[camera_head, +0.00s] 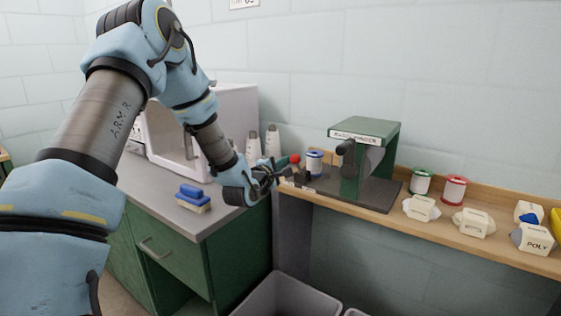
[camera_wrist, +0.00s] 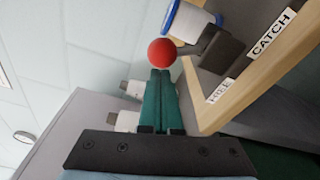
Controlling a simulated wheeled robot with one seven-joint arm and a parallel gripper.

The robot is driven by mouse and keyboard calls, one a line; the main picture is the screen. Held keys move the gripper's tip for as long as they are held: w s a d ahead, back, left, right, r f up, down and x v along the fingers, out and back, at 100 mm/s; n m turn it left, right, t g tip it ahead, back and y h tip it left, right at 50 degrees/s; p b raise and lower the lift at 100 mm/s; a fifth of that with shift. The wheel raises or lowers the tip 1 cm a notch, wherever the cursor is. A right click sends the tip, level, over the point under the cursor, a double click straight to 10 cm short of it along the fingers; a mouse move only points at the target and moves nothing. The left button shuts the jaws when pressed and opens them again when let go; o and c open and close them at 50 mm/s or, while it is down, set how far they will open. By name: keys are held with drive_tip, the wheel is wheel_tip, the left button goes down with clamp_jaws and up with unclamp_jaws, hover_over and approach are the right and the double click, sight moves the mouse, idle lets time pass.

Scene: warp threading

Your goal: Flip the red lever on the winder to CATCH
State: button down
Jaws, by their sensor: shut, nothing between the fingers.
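The winder (camera_head: 372,130) is a green housing on a dark base at the back of the wooden shelf. Its lever's round red knob (camera_head: 295,158) sits at the left end, beside a blue-and-white spool (camera_head: 314,163). In the wrist view the red knob (camera_wrist: 162,52) is just beyond the fingertips. My gripper (camera_head: 277,172) is shut and empty, and its teal fingers (camera_wrist: 160,72) appear close to the knob; I cannot tell whether they touch it. The CATCH label (camera_wrist: 270,34) and FREE label (camera_wrist: 220,91) are on the shelf edge; the knob appears nearer the FREE end. The lever's shaft is mostly hidden.
A white machine (camera_head: 225,115) and white cones (camera_head: 272,141) stand behind my gripper. A blue brush (camera_head: 193,194) lies on the grey counter (camera_head: 165,188). Green and red spools and several pale blocks line the shelf (camera_head: 480,248) at right. A grey bin (camera_head: 290,295) is below.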

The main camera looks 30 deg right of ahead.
sight(295, 158)
drive_tip(key=shift+s+d+r+m+b, duration=0.25)
drive_tip(key=shift+s+r+m+b, duration=0.15)
drive_tip(key=shift+m+b, duration=0.7)
drive_tip(key=shift+s+b, duration=0.1)
drive_tip(key=shift+b, duration=0.25)
drive_tip(key=m+b, duration=0.1)
drive_tip(key=b, duration=0.1)
drive_tip(key=s+m+b, duration=0.1)
drive_tip(key=m, duration=0.1)
drive_tip(key=s+d+r+m+b, duration=0.1)
drive_tip(key=b, duration=0.1)
drive_tip(key=shift+d+t+h+b, duration=0.1)
drive_tip(key=shift+t+h+b, duration=0.2)
drive_tip(key=shift+h+b, duration=0.1)
drive_tip(key=m+b, duration=0.1)
drive_tip(key=s+m+b, duration=0.1)
drive_tip(key=d+m+b, duration=0.1)
drive_tip(key=m+b, duration=0.1)
drive_tip(key=shift+s+r+h, duration=0.2)
drive_tip(key=shift+s+h, duration=0.1)
drive_tip(key=shift+s, duration=0.1)
drive_tip(key=shift+s+r+b, duration=0.1)
drive_tip(key=shift+s+b, duration=0.1)
drive_tip(key=shift+b, duration=0.1)
drive_tip(key=shift+s+d, duration=0.15)
drive_tip(key=shift+r, duration=0.1)
